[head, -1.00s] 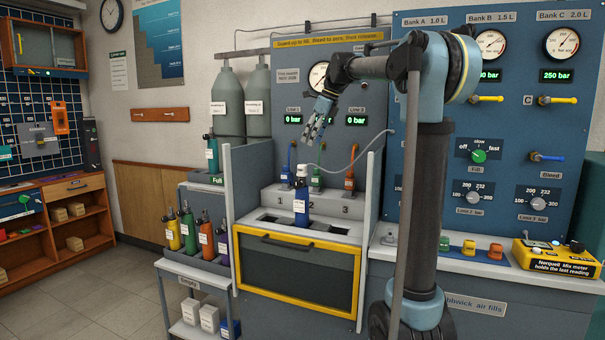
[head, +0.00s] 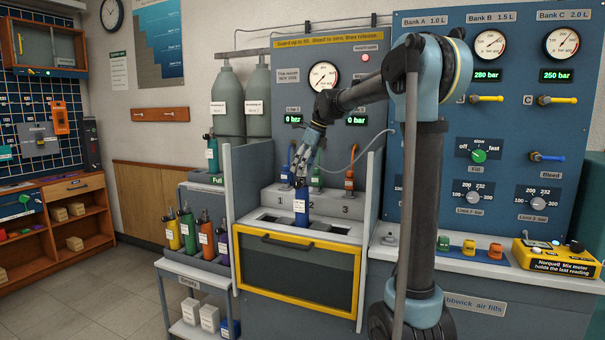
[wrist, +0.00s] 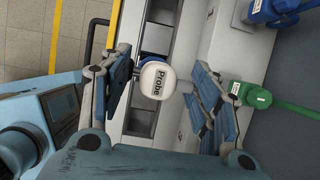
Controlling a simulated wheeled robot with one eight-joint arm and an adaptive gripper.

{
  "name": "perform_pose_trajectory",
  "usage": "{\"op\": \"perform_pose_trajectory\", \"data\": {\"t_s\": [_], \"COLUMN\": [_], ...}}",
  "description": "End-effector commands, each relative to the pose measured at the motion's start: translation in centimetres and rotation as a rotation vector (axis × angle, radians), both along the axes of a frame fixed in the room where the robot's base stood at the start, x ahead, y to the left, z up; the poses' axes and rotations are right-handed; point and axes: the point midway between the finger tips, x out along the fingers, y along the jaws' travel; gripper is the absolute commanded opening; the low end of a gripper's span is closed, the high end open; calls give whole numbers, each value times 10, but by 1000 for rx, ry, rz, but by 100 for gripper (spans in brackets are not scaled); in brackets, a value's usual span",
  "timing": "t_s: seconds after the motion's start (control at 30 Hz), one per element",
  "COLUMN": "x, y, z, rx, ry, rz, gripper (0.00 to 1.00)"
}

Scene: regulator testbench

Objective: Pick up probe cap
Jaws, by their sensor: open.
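The probe cap (wrist: 153,80) is a round white piece marked "Probe" in the wrist view. It sits on top of the blue cylinder (head: 301,207), which stands upright in the bench well. My gripper (head: 302,170) points down at the cylinder's top. In the wrist view, my gripper (wrist: 166,88) is open, with a finger on each side of the cap. The cap is closer to the left finger, and I cannot tell if they touch. In the head view the fingers hide most of the cap.
The yellow-framed guard (head: 297,273) is at the front of the bench. Blue, green (head: 316,177) and orange (head: 349,180) line fittings stand behind the cylinder. Grey side panels flank the well. A rack of several coloured cylinders (head: 205,239) stands to the left.

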Motion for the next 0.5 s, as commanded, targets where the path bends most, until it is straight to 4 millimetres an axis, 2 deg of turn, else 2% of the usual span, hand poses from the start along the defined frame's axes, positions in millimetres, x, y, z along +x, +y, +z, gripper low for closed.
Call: {"op": "perform_pose_trajectory", "data": {"t_s": [0.27,0.37,0.5], "x": [1,1,1], "y": [1,1,0], "z": [-4,-4,-4], "rx": [0,0,0], "ry": [0,0,0], "rz": [-1,-1,-2], "gripper": [57,39,8]}}
